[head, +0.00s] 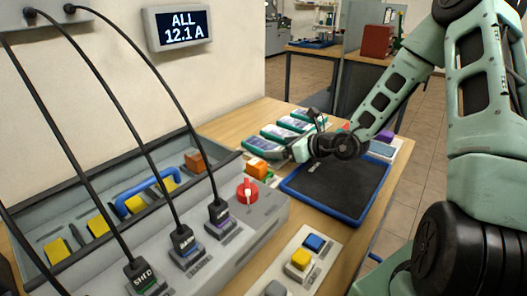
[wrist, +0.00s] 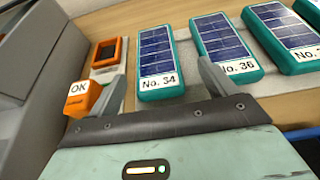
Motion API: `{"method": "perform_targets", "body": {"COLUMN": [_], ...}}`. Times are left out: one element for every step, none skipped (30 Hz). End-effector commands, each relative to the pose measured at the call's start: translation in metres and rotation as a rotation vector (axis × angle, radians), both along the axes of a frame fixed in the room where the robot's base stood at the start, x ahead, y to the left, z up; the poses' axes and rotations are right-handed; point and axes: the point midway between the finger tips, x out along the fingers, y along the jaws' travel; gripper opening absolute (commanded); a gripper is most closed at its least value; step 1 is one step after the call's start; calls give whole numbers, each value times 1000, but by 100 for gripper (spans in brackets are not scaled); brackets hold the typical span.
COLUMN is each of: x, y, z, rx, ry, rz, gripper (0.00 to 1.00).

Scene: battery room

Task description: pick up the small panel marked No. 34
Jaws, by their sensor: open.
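The small panel marked No. 34 (wrist: 161,55) has a teal frame, a dark blue gridded face and a white label at its near end. My gripper (wrist: 163,78) is open and empty. Its fingers show on either side of No. 34's near end; the right finger overlaps the edge of panel No. 36 (wrist: 227,43). I cannot tell the height of the fingertips above the table.
An orange block marked OK (wrist: 82,97) and an orange-framed item (wrist: 108,53) sit left of No. 34. More teal panels (wrist: 283,29) lie to the right. A blue-rimmed dark tray (head: 333,187) and a grey console with a red knob (head: 247,191) are nearby.

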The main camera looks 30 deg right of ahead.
Motion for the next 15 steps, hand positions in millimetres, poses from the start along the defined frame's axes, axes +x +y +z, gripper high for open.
{"method": "perform_targets", "body": {"x": [6, 10, 14, 18, 21, 25, 27, 29, 31, 31, 32, 32, 32, 32, 31], "y": [5, 8, 12, 13, 14, 16, 16, 17, 17, 18, 18, 18, 18, 18, 18], "z": [-8, -10, -12, -13, -14, -15, -16, -17, -17, -17, -16, -16, -16, -16, -16], "rx": [2, 1, 3, 2, 1, 1, 0, 0, 0, 0, 0, 0, 0, 0, 0], "ry": [-1, -2, -1, -1, -2, -2, -1, -1, 0, 0, 0, 0, 0, 0, 0], "rz": [3, 2, 2, 1, 2, 2, 1, 1, 1, 1, 1, 1, 1, 1, 1], "gripper": [84, 84, 84, 84, 84, 84, 84, 84, 84, 84, 84, 84, 84, 84, 84]}}
